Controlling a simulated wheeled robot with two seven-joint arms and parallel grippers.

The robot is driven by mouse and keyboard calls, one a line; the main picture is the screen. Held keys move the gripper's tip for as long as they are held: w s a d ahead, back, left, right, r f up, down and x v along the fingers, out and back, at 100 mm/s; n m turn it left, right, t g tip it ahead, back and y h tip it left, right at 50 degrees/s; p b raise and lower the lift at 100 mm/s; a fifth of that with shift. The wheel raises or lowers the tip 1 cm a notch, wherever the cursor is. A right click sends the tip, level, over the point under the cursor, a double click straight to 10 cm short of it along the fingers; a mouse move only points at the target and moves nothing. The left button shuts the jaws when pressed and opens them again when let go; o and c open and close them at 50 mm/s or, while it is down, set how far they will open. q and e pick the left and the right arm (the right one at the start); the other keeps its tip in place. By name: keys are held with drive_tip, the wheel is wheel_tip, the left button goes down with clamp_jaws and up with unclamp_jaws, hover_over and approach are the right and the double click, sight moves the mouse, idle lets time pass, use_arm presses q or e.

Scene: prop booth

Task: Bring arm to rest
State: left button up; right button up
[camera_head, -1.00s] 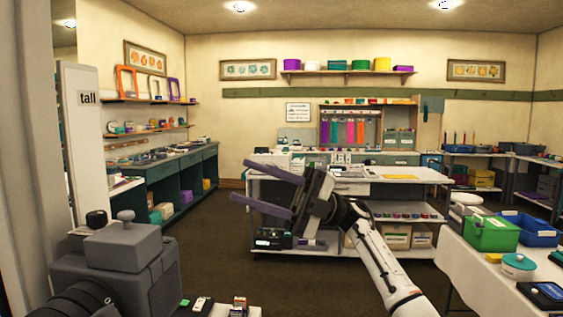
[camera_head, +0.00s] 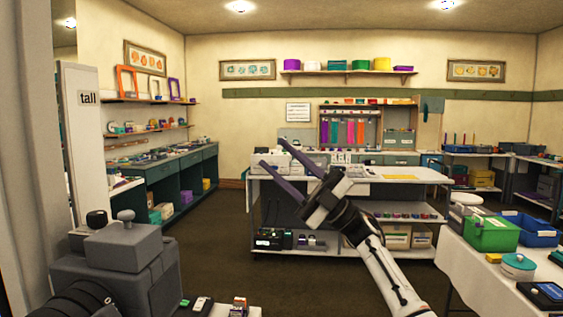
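My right arm (camera_head: 378,265) comes up from the bottom of the head view, white with a dark wrist. My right gripper (camera_head: 272,160) has two long purple-grey fingers pointing up and left, spread apart with nothing between them. It appears in front of the white-topped cart (camera_head: 408,176), raised in the air. My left gripper is not in view.
On the right, a white-clothed table (camera_head: 478,262) holds a green bin (camera_head: 492,235), a blue bin (camera_head: 530,230) and a teal-lidded pot (camera_head: 518,266). A grey camera-like box (camera_head: 122,247) stands close at lower left. Dark floor (camera_head: 215,245) lies open between.

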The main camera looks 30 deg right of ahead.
drive_tip(key=w+a+f+m+t+h, duration=0.1)
drive_tip(key=a+f+m+t+h, duration=0.15)
drive_tip(key=f+m+h, duration=0.7)
drive_tip(key=w+a+f+m+t+h, duration=0.15)
drive_tip(key=f+m+t, duration=0.25)
drive_tip(key=f, duration=1)
drive_tip(key=s+a+f+m+g+h, duration=0.1)
drive_tip(key=s+f+m+h, duration=0.25)
drive_tip(key=f, duration=0.55)
drive_tip(key=s+a+f+m+g+h, duration=0.1)
drive_tip(key=s+a+f+m+h, duration=0.2)
drive_tip(key=f, duration=0.6)
drive_tip(key=s+a+f+m+g, duration=0.1)
drive_tip(key=s+a+f+g, duration=0.1)
drive_tip(key=s+f, duration=0.5)
drive_tip(key=s+a+f+m+g+h, duration=0.1)
drive_tip(key=s+a+f+g, duration=0.2)
drive_tip(key=s, duration=1.1)
drive_tip(key=s+a+f+m+g+h, duration=0.1)
drive_tip(key=s+a+f+g, duration=0.1)
drive_tip(key=s+f+g, duration=0.4)
drive_tip(key=s+f, duration=0.4)
drive_tip(key=f, duration=0.3)
drive_tip(key=shift+s+a+m, duration=0.2)
drive_tip(key=shift+a+m, duration=0.2)
